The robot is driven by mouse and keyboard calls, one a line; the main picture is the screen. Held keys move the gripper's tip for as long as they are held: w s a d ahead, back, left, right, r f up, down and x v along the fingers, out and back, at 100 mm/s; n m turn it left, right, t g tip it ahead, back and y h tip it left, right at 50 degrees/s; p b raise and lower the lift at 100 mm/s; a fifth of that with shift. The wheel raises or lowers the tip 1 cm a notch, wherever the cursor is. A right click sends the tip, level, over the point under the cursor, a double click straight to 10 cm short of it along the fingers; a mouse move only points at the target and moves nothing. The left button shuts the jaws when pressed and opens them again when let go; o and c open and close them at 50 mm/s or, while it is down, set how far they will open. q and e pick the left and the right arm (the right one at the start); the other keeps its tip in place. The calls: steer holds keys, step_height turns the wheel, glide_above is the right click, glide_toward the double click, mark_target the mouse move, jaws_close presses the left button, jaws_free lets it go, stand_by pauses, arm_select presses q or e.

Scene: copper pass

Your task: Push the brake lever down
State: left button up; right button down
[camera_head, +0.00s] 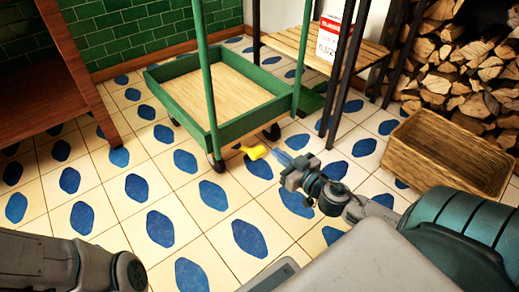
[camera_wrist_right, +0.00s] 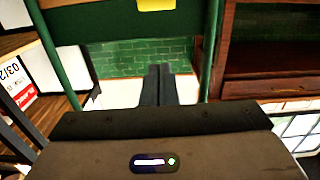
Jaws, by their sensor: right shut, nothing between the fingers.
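The yellow brake lever (camera_head: 256,152) sticks out low at the near right corner of the green cart (camera_head: 245,127), close above the floor. Its yellow face also shows at the top edge of the right wrist view (camera_wrist_right: 157,4), cut off by the frame. My right gripper (camera_head: 284,160) is just right of the lever in the head view, with a small gap visible between them. Its two dark fingers (camera_wrist_right: 159,84) are together and empty in the wrist view, apart from the lever in the picture. My left gripper is out of view; only part of my left arm shows.
A slatted wooden bench (camera_head: 322,46) with a red and white sign (camera_head: 334,25) stands behind the cart. A wooden crate (camera_head: 437,158) and stacked firewood (camera_head: 470,75) are at the right. A brown wooden shelf (camera_head: 50,88) is at the left. Tiled floor in front is clear.

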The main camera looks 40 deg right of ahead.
steer(key=p, duration=0.3)
glide_above(261, 154)
steer(key=w, duration=0.1)
steer(key=shift+f, duration=0.35)
steer(key=shift+w+a+b, duration=0.15)
steer(key=shift+w+b, duration=0.1)
steer(key=shift+b, duration=0.1)
steer(key=shift+s+f+b, duration=0.35)
steer(key=shift+f+b, duration=0.25)
steer(key=shift+f, duration=0.25)
steer(key=shift+s+f+b, duration=0.35)
steer(key=shift+f+b, duration=0.2)
steer(key=shift+f, duration=0.3)
